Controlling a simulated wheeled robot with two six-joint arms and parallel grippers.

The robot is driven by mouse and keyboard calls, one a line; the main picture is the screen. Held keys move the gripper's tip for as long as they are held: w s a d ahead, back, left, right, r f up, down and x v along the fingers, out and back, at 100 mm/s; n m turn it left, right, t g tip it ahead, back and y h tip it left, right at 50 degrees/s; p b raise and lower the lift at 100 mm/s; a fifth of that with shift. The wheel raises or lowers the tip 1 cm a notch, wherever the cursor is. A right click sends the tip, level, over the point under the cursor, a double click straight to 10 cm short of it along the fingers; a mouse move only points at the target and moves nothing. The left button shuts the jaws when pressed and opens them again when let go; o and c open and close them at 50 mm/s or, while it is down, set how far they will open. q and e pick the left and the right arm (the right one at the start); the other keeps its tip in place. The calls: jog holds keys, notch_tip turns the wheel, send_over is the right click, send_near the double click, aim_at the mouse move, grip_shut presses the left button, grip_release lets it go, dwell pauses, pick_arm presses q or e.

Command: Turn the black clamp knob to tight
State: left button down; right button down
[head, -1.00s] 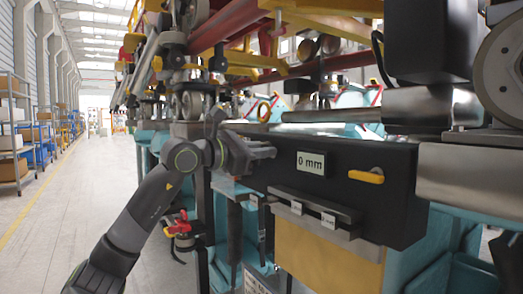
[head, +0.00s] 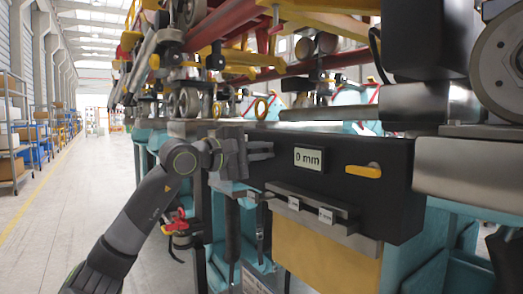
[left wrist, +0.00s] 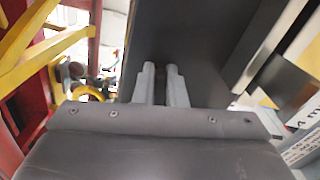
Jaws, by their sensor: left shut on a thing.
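My left gripper (head: 262,150) is at the left part of the black housing (head: 340,150), with its fingers pointing at the housing's dark face. In the left wrist view its two grey fingers (left wrist: 161,75) stand close together, with a narrow dark gap between them. They are shut on the black clamp knob, which is mostly hidden between them and hard to tell from the dark housing. The display (head: 309,159) on the housing reads 0 mm. My right gripper is not in view.
A yellow lever (head: 363,171) sits on the housing, right of the display. A ledge with small labels (head: 310,208) juts out below. A red clamp-like tool (head: 177,226) is below my left arm. Metal wheels and red and yellow beams are above. The aisle (head: 80,210) at left is clear.

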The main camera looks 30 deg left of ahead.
pick_arm(q)
jog(key=shift+f+m, duration=0.1)
jog(key=shift+m, duration=1)
jog(key=shift+a, duration=0.1)
jog(key=c, duration=1.6)
grip_release()
jog(key=shift+w, duration=0.1)
jog(key=shift+c, duration=0.2)
jog(key=shift+o, duration=0.8)
jog(key=shift+w+f, duration=0.1)
jog(key=shift+w, duration=0.05)
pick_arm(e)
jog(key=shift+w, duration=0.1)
